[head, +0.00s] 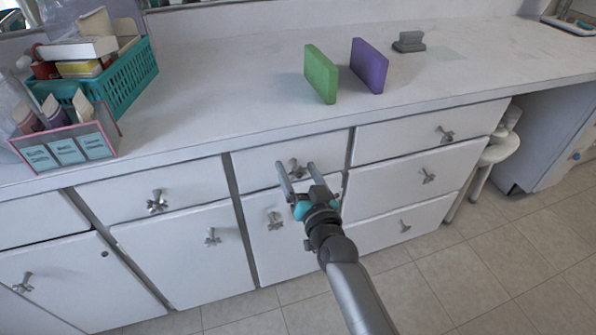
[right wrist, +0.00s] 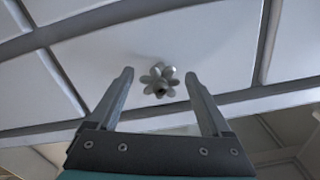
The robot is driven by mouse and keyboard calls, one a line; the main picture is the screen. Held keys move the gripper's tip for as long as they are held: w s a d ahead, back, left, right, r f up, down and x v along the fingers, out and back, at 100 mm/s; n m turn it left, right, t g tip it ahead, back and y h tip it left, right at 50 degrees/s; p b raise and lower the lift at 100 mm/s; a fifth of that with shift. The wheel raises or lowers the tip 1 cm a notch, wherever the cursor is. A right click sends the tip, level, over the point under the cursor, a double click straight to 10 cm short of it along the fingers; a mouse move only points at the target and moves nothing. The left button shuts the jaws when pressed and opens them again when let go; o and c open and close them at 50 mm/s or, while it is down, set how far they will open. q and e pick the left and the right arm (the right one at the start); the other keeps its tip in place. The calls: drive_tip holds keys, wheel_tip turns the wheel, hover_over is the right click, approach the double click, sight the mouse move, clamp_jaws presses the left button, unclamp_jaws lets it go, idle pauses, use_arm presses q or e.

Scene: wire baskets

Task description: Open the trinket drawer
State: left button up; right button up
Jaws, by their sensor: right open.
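My right gripper (head: 296,172) is open in front of a closed white drawer (head: 256,168) in the middle of the cabinet's upper row. The drawer's metal star-shaped knob (head: 296,168) shows between the two fingers. In the right wrist view, the knob (right wrist: 159,81) sits between the open fingers (right wrist: 159,82), slightly ahead of their tips, on the drawer front (right wrist: 205,45). I cannot tell whether the fingers touch the drawer. No label marks which drawer is the trinket drawer. My left gripper is not in view.
A green block (head: 320,75) and a purple block (head: 369,66) stand on the white counter (head: 230,80). A teal basket (head: 128,80) and a pink-edged box (head: 65,147) are at the left. Other knobbed drawers and doors flank this drawer. A stool (head: 497,150) stands at the right.

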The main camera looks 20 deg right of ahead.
clamp_jaws()
idle(0.5)
idle(0.3)
